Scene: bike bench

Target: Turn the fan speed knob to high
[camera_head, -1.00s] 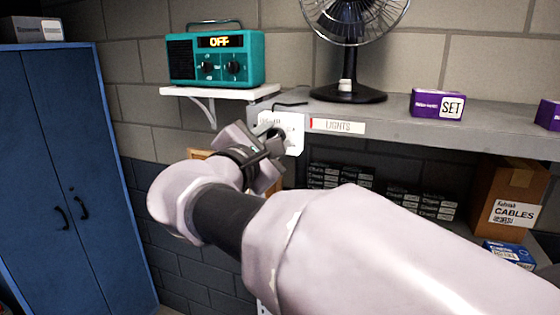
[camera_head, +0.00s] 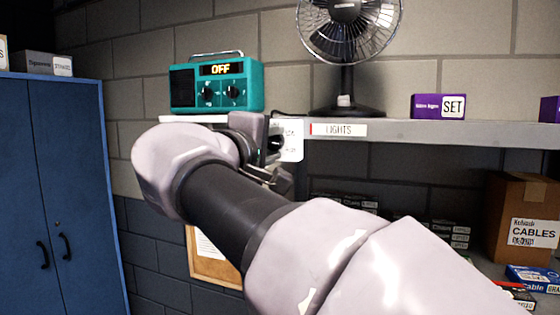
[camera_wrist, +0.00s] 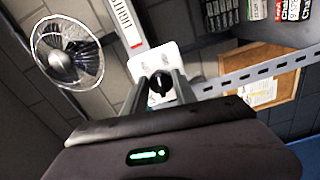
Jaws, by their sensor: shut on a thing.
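The fan speed knob (camera_wrist: 159,82) is a small black knob on a white plate (camera_wrist: 150,60) fixed by the shelf edge. In the wrist view it sits between the two fingers of my gripper (camera_wrist: 160,92), which is shut on it. In the head view the plate (camera_head: 291,140) shows beside my gripper (camera_head: 277,146), and the knob is hidden. The marks on the plate are too small to read. The black fan (camera_head: 345,40) stands on the shelf above; it also shows in the wrist view (camera_wrist: 68,50).
A teal radio (camera_head: 216,84) with an "OFF" display and two dials stands on a small white shelf left of the fan. A purple SET box (camera_head: 438,107) is on the grey shelf (camera_head: 420,130). A blue cabinet (camera_head: 70,180) stands left, and a CABLES carton (camera_head: 520,220) lower right.

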